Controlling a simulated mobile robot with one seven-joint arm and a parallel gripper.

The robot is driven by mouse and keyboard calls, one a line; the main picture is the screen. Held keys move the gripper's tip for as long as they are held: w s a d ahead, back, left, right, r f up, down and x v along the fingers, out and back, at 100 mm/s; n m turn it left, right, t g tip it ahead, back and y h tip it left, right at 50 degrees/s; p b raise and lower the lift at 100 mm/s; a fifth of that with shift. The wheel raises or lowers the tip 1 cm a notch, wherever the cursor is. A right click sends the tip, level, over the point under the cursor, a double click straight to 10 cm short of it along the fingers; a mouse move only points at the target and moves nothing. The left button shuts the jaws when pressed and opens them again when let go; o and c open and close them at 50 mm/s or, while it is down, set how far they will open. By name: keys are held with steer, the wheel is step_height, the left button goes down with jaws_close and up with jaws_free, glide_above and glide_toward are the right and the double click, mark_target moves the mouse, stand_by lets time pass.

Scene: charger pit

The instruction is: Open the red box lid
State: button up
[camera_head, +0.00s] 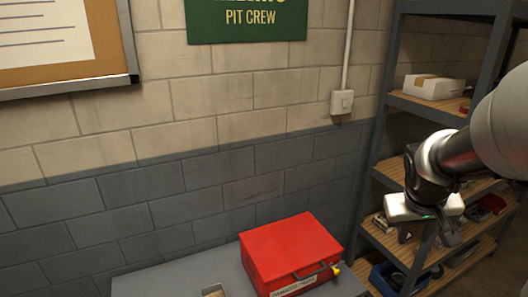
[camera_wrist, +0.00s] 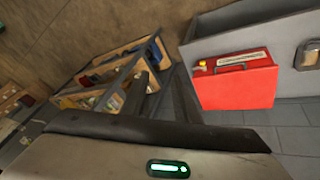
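The red box (camera_head: 290,248) sits on a grey bench top (camera_head: 180,280) at the lower middle of the head view. Its lid looks closed. A dark handle and a white label show on its front, with a yellow piece at the front right corner. The red box (camera_wrist: 237,88) also shows right of centre in the wrist view, with its label, handle and yellow piece along the upper edge. My gripper (camera_head: 428,236) is in the air to the right of the box, well apart from it, in front of the shelves. Its fingers are too small and dark to tell their opening.
A grey metal rack (camera_head: 385,130) with wooden shelves stands at the right, holding a white box (camera_head: 433,87) and a blue bin (camera_head: 388,277). A small tray (camera_head: 214,291) lies on the bench left of the red box. A block wall stands behind. The space above the box is clear.

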steer(key=s+d+f+m+b, duration=0.1)
steer(key=d+f+b, duration=0.2)
steer(key=f, duration=0.7)
steer(key=s+d+f+m+b, duration=0.1)
steer(key=d+f+b, duration=0.15)
steer(key=f, duration=0.85)
steer(key=a+f+m+t+y+b, duration=0.1)
steer(key=a+f+m+y+b, duration=0.2)
steer(key=f, duration=0.8)
steer(key=a+f+m+t+y+b, duration=0.3)
steer(key=a+f+t+y+b, duration=0.15)
steer(key=a, duration=0.25)
steer(key=w+a+r+m+t+y+b, duration=0.25)
steer(key=a+r+m+t, duration=0.2)
steer(key=r, duration=0.25)
steer(key=b+x, duration=0.4)
steer(key=x, duration=1.2)
steer(key=shift+w+n+b, duration=0.4)
steer(key=shift+w+n, duration=0.05)
steer(key=shift+d+f, duration=0.1)
jaws_close()
